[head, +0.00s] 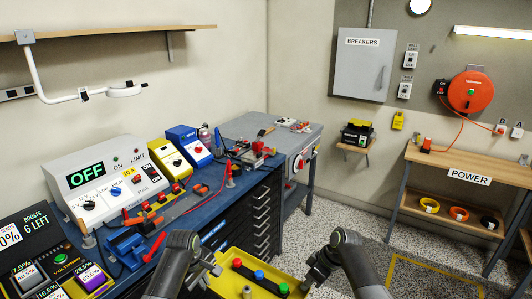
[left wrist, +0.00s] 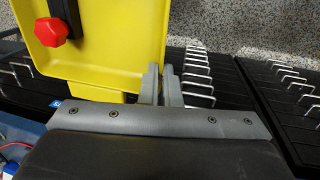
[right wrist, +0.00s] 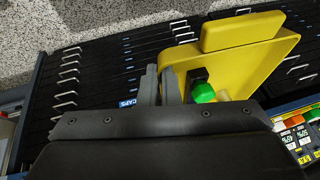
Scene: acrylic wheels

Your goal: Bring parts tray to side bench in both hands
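The yellow parts tray (head: 222,284) is at the bottom middle of the head view, between my two grippers, level in front of the blue drawer cabinet. It holds a dark bar with red, blue and green knobs. My left gripper (head: 214,268) is shut on the tray's left side; its fingers meet the tray (left wrist: 110,25) wall in the left wrist view. My right gripper (head: 309,284) is shut at the tray's right side; its fingers meet the tray (right wrist: 255,65) edge in the right wrist view. The tray's near part is cut off.
A workbench (head: 195,215) with instruments, tools and a blue vise stands at left. A grey-topped bench (head: 240,127) stands behind it. A wooden bench (head: 490,168) labelled POWER, with coloured rings on its lower shelf, is at right. Speckled floor (head: 350,230) between is clear, with yellow marking.

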